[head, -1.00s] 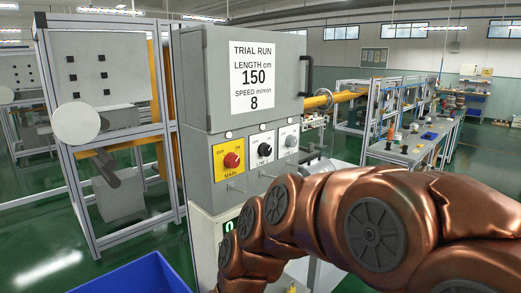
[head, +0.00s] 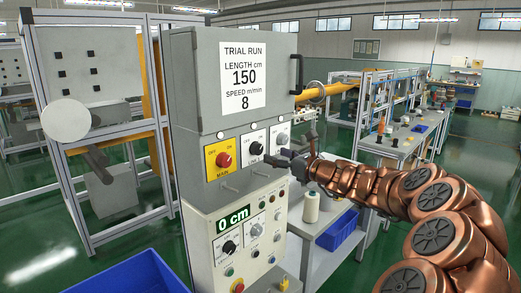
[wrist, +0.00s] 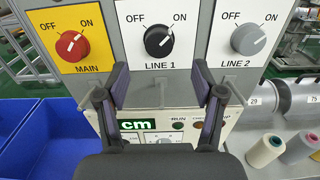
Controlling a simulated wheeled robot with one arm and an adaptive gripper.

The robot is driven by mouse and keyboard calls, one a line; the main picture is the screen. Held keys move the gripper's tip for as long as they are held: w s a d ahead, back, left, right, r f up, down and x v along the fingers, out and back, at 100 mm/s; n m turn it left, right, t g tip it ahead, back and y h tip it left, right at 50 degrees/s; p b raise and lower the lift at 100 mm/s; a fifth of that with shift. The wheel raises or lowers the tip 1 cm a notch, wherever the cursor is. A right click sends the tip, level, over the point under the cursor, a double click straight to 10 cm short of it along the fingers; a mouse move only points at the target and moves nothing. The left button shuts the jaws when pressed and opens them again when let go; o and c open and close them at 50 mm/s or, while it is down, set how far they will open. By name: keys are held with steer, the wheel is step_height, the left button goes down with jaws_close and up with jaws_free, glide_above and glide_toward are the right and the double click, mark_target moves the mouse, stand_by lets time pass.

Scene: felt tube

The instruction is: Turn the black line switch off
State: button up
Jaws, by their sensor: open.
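The black LINE 1 switch (wrist: 158,40) is a round knob on a white plate marked OFF and ON. Its pointer seems turned up and right, toward ON. It also shows in the head view (head: 256,148), on the upper grey cabinet. My gripper (wrist: 160,85) is open and empty, its two fingers apart on either side below the knob and not around it. In the head view my gripper (head: 287,160) is just right of the black switch, in front of the panel.
The red MAIN switch (wrist: 72,46) is on the left and the grey LINE 2 switch (wrist: 248,39) on the right. A blue bin (wrist: 55,135) is at lower left; thread spools (wrist: 265,152) are at right.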

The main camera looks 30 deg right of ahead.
mark_target(259, 150)
steer(key=shift+p+x, duration=0.95)
steer(key=shift+x, duration=2.85)
steer(key=shift+a, duration=0.1)
